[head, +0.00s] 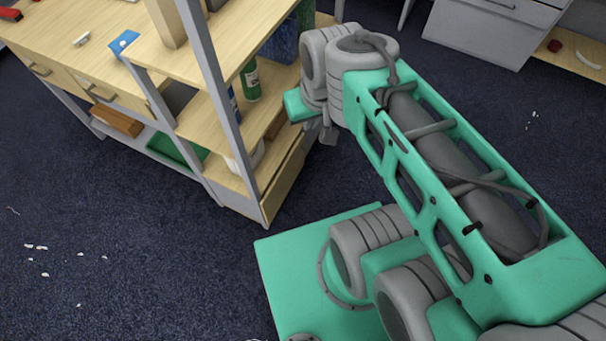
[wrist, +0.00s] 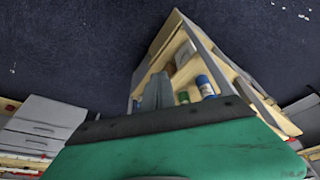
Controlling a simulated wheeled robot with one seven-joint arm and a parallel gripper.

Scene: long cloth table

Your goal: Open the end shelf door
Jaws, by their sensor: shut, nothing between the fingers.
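The end shelf is a pale wood unit with grey posts (head: 222,95), left of my arm in the head view. A low wooden panel, seemingly its door (head: 284,182), spans the bottom of its open end. I cannot tell whether it is fully closed. In the wrist view the end shelf (wrist: 208,48) appears tilted, beyond my gripper. My gripper (head: 328,134) is shut and empty, just right of the shelf's end and apparently apart from the panel. Its grey fingers (wrist: 158,92) overlap the shelf in the wrist view. No handle is clearly visible.
A green bottle (head: 250,80) stands on the middle shelf. The wooden workbench (head: 75,45) with drawers joins the shelf at left. Grey cabinets (head: 490,30) stand at the back right. Dark carpet (head: 120,250) with white scraps lies open at the front left.

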